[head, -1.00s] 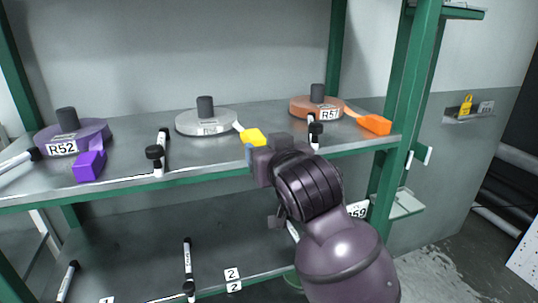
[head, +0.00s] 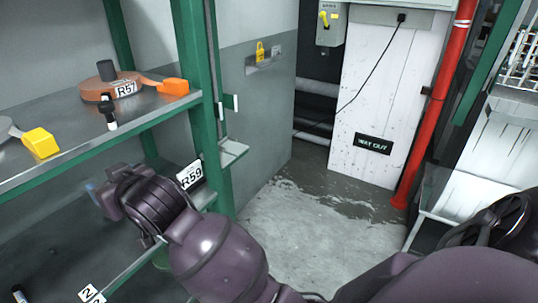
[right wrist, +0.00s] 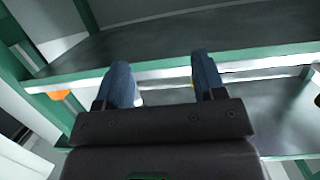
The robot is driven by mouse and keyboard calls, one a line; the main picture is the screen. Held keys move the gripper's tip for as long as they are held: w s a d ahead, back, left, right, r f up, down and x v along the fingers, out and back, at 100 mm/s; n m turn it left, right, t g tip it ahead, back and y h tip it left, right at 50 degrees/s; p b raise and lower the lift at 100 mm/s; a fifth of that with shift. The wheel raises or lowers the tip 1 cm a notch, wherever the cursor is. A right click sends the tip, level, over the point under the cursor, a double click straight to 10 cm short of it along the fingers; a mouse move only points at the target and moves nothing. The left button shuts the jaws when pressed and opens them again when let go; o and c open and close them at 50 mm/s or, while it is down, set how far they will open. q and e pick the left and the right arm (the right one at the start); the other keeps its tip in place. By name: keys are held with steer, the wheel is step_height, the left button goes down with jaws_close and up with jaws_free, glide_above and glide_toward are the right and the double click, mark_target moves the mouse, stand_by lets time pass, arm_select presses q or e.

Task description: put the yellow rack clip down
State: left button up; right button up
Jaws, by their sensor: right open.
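The yellow rack clip (head: 40,142) is a small yellow block on the upper shelf (head: 75,122), close to its front edge at the left of the head view. A pale strip runs from it toward a grey disc, mostly cut off by the frame. My right gripper (head: 92,188) is apart from the clip, below and to its right in the picture, in front of the shelf. In the right wrist view its two blue fingers (right wrist: 163,82) are spread with no object held. A yellow sliver shows beside one finger, mostly hidden. My left gripper is out of view.
An orange-brown disc labelled R57 (head: 103,85) with an orange block (head: 174,87) sits on the same shelf. A green post (head: 197,95) bounds the rack's right side. A yellow padlock-shaped item (head: 260,52) is on the wall. Open floor (head: 310,225) lies right.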

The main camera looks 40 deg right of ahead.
steer(key=s+d+f+g+h, duration=0.1)
steer(key=s+d+f, duration=0.25)
steer(key=f, duration=0.35)
steer(key=s+d+f+m, duration=0.1)
steer(key=s+d+f, duration=0.1)
steer(key=d+f, duration=0.35)
steer(key=s+d+f+g+h, duration=0.1)
steer(key=s+d+f, duration=0.2)
steer(key=f, duration=0.6)
steer(key=s+d+f+h, duration=0.1)
steer(key=s+d+f, duration=0.4)
steer(key=s+f, duration=0.2)
steer(key=s+d+f+m+g+h, duration=0.1)
steer(key=s+d+f, duration=0.4)
steer(key=s, duration=0.7)
step_height(320, 180, down, 3)
steer(key=shift+d+r, duration=0.2)
steer(key=shift+d, duration=0.2)
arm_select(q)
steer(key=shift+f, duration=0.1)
arm_select(e)
steer(key=shift+w+f, duration=0.1)
arm_select(q)
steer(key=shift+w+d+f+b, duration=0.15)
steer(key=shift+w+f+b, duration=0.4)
steer(key=shift+b, duration=0.95)
arm_select(e)
steer(key=shift+w+a+f, duration=0.1)
steer(key=shift+w+f, duration=0.4)
steer(key=shift+f, duration=0.1)
